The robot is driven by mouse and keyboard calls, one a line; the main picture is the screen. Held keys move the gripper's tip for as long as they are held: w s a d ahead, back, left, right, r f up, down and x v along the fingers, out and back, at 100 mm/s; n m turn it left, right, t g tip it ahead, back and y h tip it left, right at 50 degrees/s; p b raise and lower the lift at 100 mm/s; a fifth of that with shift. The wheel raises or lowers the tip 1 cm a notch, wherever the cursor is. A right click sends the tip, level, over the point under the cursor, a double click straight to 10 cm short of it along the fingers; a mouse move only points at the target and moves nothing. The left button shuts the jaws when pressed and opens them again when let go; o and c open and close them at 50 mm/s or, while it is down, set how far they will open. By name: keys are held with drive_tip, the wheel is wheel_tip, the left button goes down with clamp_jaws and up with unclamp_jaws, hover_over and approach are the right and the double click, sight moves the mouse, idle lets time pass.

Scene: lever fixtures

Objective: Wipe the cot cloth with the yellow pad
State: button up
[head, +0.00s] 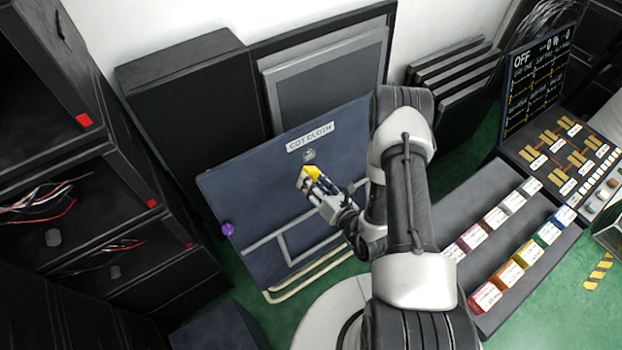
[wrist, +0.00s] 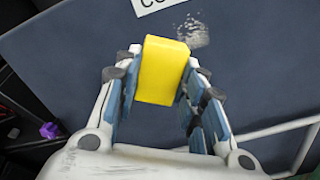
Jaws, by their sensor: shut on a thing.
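The cot cloth (head: 240,195) is a dark blue upright panel with a white "COT CLOTH" label (head: 310,137) near its top. My gripper (head: 312,178) is in front of the panel's middle, shut on the yellow pad (head: 311,171). In the wrist view the yellow pad (wrist: 163,70) sits between the two fingers. A pale grey speckled smudge (wrist: 192,30) shows on the cloth just beyond the pad, up and to the right. It also shows in the head view below the label (head: 309,155). I cannot tell whether the pad touches the cloth.
A purple knob (head: 228,229) is at the cloth's left edge, and light rails (head: 300,280) run along its lower part. Dark cabinets (head: 100,200) stand at the left. A tray of coloured labelled blocks (head: 510,270) and a switch panel (head: 565,155) are at the right.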

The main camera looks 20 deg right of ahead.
sight(315, 167)
drive_tip(key=v, duration=0.3)
drive_tip(key=shift+p, duration=0.3)
idle(0.5)
drive_tip(key=shift+w+d+b, duration=0.15)
drive_tip(key=shift+w+b, duration=0.35)
drive_tip(key=shift+w, duration=0.85)
drive_tip(key=shift+w+d+b, duration=0.2)
drive_tip(key=shift+w+b, duration=0.35)
drive_tip(key=shift+w, duration=0.8)
drive_tip(key=shift+w+d+b, duration=0.15)
drive_tip(key=shift+w+b, duration=0.35)
drive_tip(key=shift+w, duration=0.85)
drive_tip(key=shift+b+x, duration=0.35)
drive_tip(key=shift+x, duration=0.7)
